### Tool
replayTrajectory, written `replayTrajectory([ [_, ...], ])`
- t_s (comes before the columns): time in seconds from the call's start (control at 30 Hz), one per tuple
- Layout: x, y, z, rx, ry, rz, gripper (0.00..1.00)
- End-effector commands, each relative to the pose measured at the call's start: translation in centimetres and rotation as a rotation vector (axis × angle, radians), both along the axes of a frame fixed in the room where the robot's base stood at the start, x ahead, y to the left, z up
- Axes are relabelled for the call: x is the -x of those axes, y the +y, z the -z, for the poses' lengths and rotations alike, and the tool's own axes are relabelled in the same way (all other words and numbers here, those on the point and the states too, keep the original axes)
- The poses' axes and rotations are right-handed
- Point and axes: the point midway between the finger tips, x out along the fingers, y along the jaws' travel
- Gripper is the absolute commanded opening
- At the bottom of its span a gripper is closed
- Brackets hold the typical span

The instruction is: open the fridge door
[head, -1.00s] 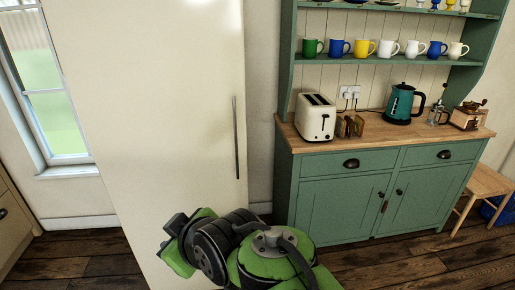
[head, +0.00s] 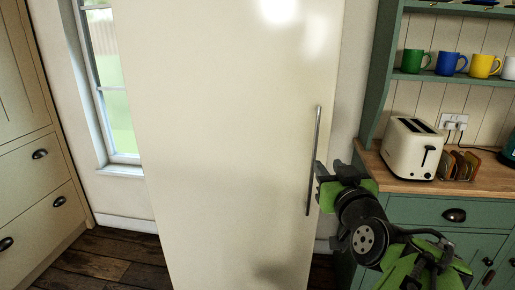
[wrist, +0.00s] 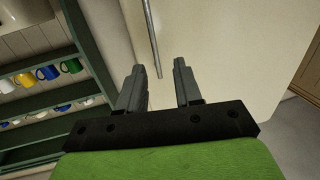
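The fridge is a tall cream cabinet, and its door (head: 225,150) is closed in the head view. Its handle (head: 313,150) is a thin vertical metal bar near the door's right edge. My gripper (head: 321,176) is just to the right of the handle's lower half in the head view. The handle (wrist: 153,35) shows beyond the fingertips there, nearer the left finger. The door (wrist: 220,50) fills the background behind it. I cannot tell whether a finger touches the handle.
A green dresser (head: 455,212) stands right of the fridge, close to my arm, with a toaster (head: 412,147) and a toast rack (head: 460,165) on top. A window (head: 113,90) and cream drawers (head: 35,185) are at left. Wooden floor (head: 105,260) shows between drawers and fridge.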

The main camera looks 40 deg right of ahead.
Motion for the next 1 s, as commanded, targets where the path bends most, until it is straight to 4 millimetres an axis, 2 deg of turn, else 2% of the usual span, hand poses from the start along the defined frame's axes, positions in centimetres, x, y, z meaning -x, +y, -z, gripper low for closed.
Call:
replayTrajectory([
  [0.07,0.8,-1.0,0.2,-0.006,-0.026,0.029,0.34],
  [0.17,-0.3,-1.8,-0.1,-0.006,-0.027,0.028,0.34],
  [0.5,-7.1,-6.8,-0.2,-0.006,-0.026,0.023,0.34],
  [0.7,-10.5,-9.3,-0.1,-0.005,-0.026,0.024,0.34],
  [0.83,-11.5,-10.1,-0.1,-0.005,-0.026,0.025,0.34],
  [1.0,-11.6,-10.3,-0.1,-0.005,-0.026,0.027,0.34],
])
